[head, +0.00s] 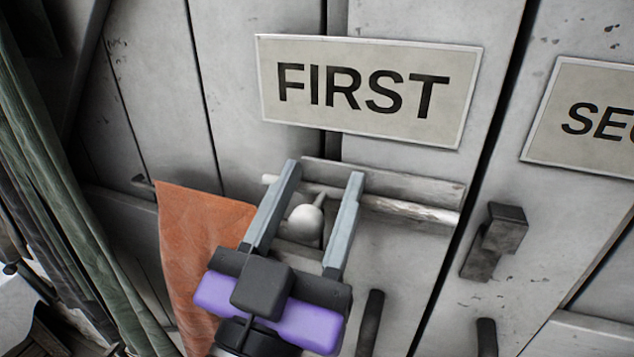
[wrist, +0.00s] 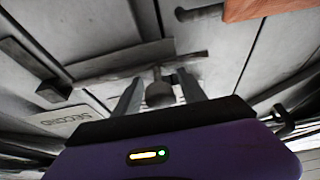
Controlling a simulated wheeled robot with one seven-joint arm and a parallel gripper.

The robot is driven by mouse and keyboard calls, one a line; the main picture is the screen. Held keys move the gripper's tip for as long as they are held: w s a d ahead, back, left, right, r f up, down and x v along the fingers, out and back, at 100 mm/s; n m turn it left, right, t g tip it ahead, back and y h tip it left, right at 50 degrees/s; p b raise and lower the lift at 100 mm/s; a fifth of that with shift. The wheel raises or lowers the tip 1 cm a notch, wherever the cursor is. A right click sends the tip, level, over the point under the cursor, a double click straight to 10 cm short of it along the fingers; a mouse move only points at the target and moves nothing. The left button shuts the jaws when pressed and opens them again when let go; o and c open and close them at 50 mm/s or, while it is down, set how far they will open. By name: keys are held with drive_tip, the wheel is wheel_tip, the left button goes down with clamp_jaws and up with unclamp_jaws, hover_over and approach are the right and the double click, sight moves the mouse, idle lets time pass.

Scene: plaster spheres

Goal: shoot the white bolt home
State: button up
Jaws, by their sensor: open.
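The white bolt (head: 415,209) is a pale rod lying across the grey boards under the FIRST sign (head: 368,90). Its left end shows left of my gripper, and its right end is close to a dark gap between panels. A rounded white knob (head: 306,214) on a short stem hangs from the bolt; the knob also shows in the wrist view (wrist: 158,93). My gripper (head: 323,172) is open, with one finger on each side of the knob. In the wrist view, the gripper (wrist: 158,79) shows space beside the knob. Part of the rod is hidden behind the fingers.
An orange cloth (head: 200,250) hangs just left of my gripper. A dark latch handle (head: 495,241) sits right of the gap, and dark pull handles (head: 370,322) are lower down. A second sign (head: 590,115) is at upper right. Green curtain (head: 60,190) hangs at far left.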

clamp_jaws()
idle(1.4)
